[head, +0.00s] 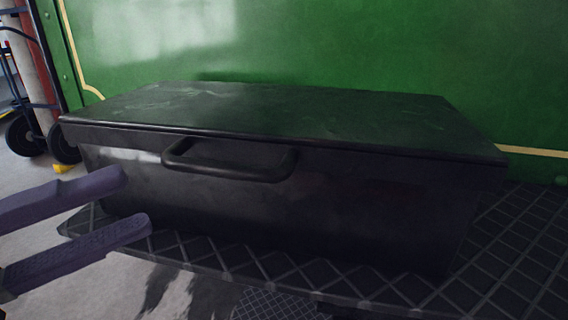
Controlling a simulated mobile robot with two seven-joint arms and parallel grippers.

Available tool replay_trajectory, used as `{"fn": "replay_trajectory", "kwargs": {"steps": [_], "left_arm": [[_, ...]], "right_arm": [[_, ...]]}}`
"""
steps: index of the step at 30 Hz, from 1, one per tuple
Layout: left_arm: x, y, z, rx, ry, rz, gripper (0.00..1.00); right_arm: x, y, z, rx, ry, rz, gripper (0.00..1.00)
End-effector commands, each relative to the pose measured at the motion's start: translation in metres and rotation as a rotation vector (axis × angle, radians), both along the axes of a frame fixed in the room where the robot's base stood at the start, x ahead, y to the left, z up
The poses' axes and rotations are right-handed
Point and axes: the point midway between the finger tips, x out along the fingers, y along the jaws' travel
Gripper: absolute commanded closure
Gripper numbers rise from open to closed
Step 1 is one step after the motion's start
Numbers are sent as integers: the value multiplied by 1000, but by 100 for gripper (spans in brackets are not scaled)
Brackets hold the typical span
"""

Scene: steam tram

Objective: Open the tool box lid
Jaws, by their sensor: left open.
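A large dark tool box (330,205) stands on a dark plate in the head view. Its flat lid (290,112) is shut. A black bar handle (228,172) shows on the upper front, just below the lid's front edge. My left gripper (138,203) comes in from the left, with two purple fingers spread apart and nothing between them. It is left of and lower than the handle, in front of the box's left end. I cannot tell whether a finger touches the box. My right gripper is not in view.
The box stands on a dark plate with a diamond pattern (520,245). A green wall (400,45) rises close behind the box. A wheeled cart (30,100) stands at the far left. Pale floor (40,175) is bare at the left.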

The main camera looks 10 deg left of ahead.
Motion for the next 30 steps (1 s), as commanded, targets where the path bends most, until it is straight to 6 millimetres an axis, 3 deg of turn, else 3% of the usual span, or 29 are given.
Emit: {"fn": "replay_trajectory", "kwargs": {"steps": [15, 26, 30], "left_arm": [[57, -62, 14, -4, -2, 1, 56], [63, -68, 14, -3, 1, 3, 56], [63, -68, 14, -3, 1, 3, 68]], "right_arm": [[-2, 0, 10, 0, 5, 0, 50], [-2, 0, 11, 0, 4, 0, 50], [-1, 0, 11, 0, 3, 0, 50]]}}
